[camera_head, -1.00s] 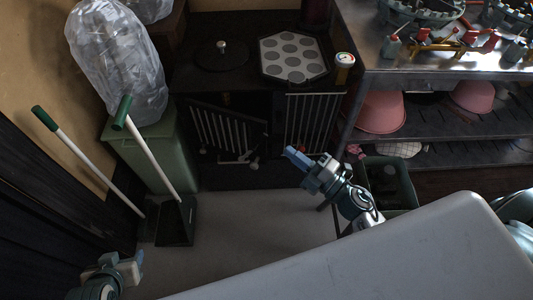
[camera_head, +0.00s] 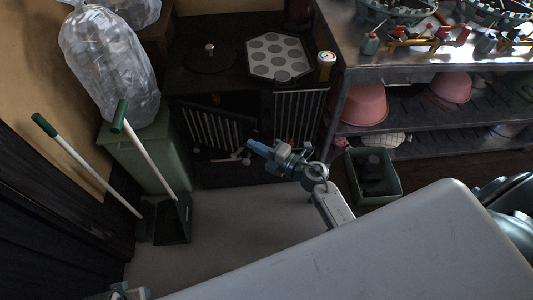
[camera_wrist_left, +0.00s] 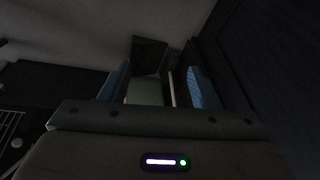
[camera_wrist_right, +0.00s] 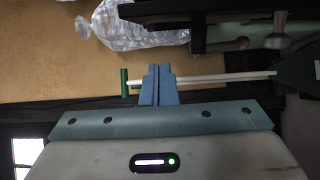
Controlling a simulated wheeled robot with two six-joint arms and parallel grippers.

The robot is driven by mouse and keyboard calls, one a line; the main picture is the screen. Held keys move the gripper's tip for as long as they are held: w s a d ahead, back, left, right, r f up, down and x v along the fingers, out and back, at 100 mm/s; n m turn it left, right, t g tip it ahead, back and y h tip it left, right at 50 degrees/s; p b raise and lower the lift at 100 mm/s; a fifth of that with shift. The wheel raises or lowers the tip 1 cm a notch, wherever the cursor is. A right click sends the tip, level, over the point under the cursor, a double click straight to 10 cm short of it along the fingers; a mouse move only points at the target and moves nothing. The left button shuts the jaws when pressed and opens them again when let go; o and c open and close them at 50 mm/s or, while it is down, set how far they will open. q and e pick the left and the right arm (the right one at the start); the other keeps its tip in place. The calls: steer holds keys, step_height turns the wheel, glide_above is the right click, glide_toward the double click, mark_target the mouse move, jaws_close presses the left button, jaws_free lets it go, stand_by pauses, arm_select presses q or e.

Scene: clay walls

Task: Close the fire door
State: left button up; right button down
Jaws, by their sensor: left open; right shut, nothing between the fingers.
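The dark stove has two barred panels low on its front. The left barred panel (camera_head: 208,126) stands at a slant, with pale knobbed handles (camera_head: 244,157) near its lower right; the right barred panel (camera_head: 298,116) faces me. I cannot tell from this angle how far the fire door stands open. My right gripper (camera_head: 257,149) is shut and empty, its blue fingertips close to the handles in the picture; contact is unclear. In the right wrist view its fingers (camera_wrist_right: 161,85) are together, below a dark edge with knobs (camera_wrist_right: 275,41). My left gripper (camera_wrist_left: 158,88) is open and empty, low at left.
A green bin (camera_head: 143,155) with a clear bag (camera_head: 110,75), a broom and a dustpan (camera_head: 172,220) stand left. A metal shelf table (camera_head: 420,75) and a green crate (camera_head: 374,188) stand right. The floor (camera_head: 220,225) before the stove is clear.

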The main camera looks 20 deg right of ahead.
arm_select(q)
steer(key=shift+r, duration=0.55)
arm_select(e)
steer(key=shift+w+d, duration=0.9)
steer(key=shift+w, duration=0.05)
arm_select(q)
steer(key=shift+d, duration=0.1)
arm_select(e)
steer(key=shift+d, duration=0.1)
